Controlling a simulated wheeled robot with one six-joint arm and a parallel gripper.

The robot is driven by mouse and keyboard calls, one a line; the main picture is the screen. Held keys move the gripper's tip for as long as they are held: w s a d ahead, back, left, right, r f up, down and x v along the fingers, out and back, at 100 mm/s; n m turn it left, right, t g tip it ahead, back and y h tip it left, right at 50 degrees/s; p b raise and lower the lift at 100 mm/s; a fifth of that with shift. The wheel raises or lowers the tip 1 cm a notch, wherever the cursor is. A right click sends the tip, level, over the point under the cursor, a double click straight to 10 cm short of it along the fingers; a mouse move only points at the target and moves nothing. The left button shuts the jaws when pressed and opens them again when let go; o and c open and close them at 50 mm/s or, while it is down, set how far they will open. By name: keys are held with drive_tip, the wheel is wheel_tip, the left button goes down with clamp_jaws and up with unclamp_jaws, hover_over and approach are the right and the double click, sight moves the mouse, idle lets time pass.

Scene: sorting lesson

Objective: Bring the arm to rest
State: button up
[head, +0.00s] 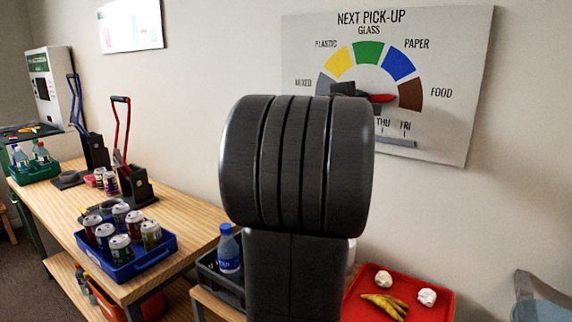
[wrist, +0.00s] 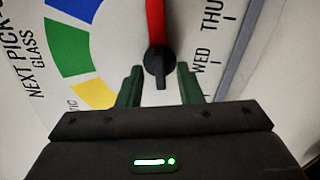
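My gripper (wrist: 159,80) shows in the wrist view with its two green fingers apart. The dial's black hub (wrist: 160,62) and red pointer (wrist: 155,22) lie between and beyond the fingertips, with no finger seen touching them. Whether there is a gap in depth is hard to tell. In the head view, my dark arm link covers the middle of the picture and hides most of the gripper. The red pointer (head: 382,98) shows past its right edge, pointing right towards the brown FOOD section (head: 410,95) of the wall board (head: 455,130).
A wooden bench (head: 190,225) at left holds a blue tray (head: 155,262) of cans, two lever presses (head: 135,185) and a green crate (head: 38,172) with bottles. A dark crate with a bottle (head: 229,250) and a red tray (head: 440,308) with bananas and crumpled paper stand below.

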drive_tip(key=shift+x, duration=1.05)
